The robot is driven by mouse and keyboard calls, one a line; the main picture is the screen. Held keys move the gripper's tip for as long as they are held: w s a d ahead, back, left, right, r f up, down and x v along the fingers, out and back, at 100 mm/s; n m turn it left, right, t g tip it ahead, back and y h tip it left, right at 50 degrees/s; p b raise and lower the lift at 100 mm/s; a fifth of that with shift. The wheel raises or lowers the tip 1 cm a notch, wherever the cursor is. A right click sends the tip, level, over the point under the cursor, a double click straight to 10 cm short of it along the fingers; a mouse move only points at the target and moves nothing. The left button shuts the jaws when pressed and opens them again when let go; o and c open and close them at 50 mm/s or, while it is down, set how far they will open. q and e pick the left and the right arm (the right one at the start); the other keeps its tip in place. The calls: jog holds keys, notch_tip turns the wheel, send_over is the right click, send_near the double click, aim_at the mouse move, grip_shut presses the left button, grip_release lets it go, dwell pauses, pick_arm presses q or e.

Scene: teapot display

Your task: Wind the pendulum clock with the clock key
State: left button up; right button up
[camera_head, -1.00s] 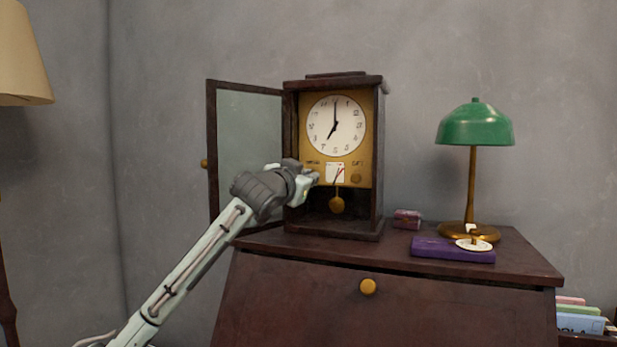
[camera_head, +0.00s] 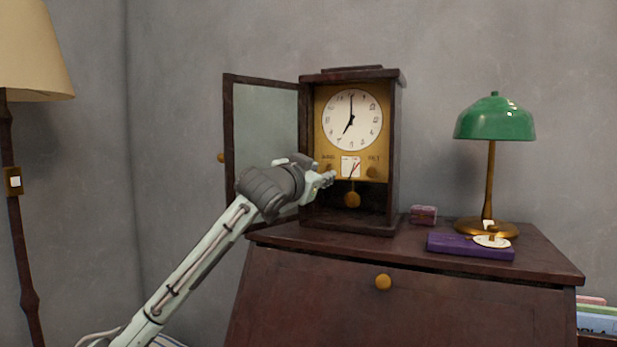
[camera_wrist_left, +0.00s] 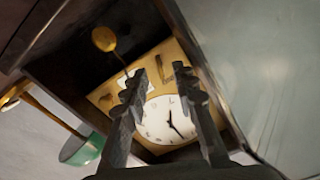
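The pendulum clock (camera_head: 394,150) stands on the desk with its glass door (camera_head: 265,130) swung open to the left. Its white dial (camera_head: 353,120) sits above a brass panel with a small gauge and a knob on each side; the pendulum bob (camera_head: 352,200) hangs below. My left gripper (camera_head: 330,179) is at the lower left of the panel, near the left knob (camera_head: 330,168). In the left wrist view, the gripper's fingers (camera_wrist_left: 157,88) are apart, with the dial (camera_wrist_left: 167,122) behind them. A brass piece (camera_wrist_left: 197,97) shows beside one finger. I cannot identify the clock key. My right gripper is not in view.
The desk (camera_head: 330,300) has a purple box (camera_head: 470,247) bearing a small white disc with brass on it. A small reddish box (camera_head: 423,215) and a green lamp (camera_head: 495,120) stand behind. A floor lamp (camera_head: 30,60) is at far left. The open door borders my left arm.

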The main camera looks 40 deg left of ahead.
pick_arm(q)
jog(key=v, duration=0.9)
